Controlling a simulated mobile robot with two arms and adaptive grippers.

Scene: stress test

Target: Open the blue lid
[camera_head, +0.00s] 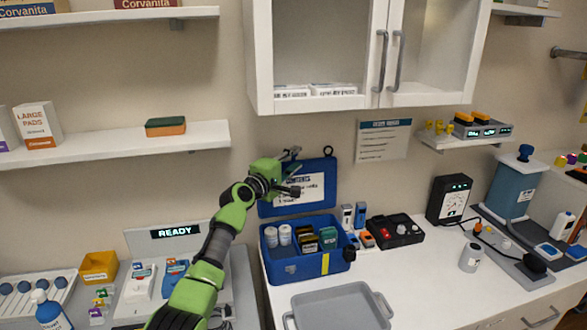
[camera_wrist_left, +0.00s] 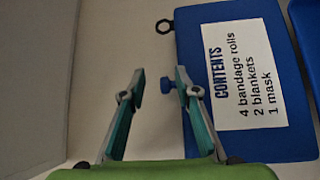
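The blue lid (camera_head: 328,170) stands raised, upright near the wall behind the blue box (camera_head: 310,265), which is open at the top. A white contents label is on the lid; it also fills the right of the left wrist view (camera_wrist_left: 195,35). My left gripper (camera_head: 293,172) is in front of the lid's upper left part. In the wrist view its two fingers (camera_wrist_left: 159,74) are spread and empty. A small blue knob (camera_wrist_left: 168,85) shows beside the right finger, close to the lid's edge. My right gripper is not in view.
The box holds white rolls (camera_head: 284,235) and several small packs. A grey tray (camera_head: 340,308) lies in front. Blue and white devices and a black case (camera_head: 395,231) stand to the right. The wall cabinet (camera_head: 315,102) hangs above the lid.

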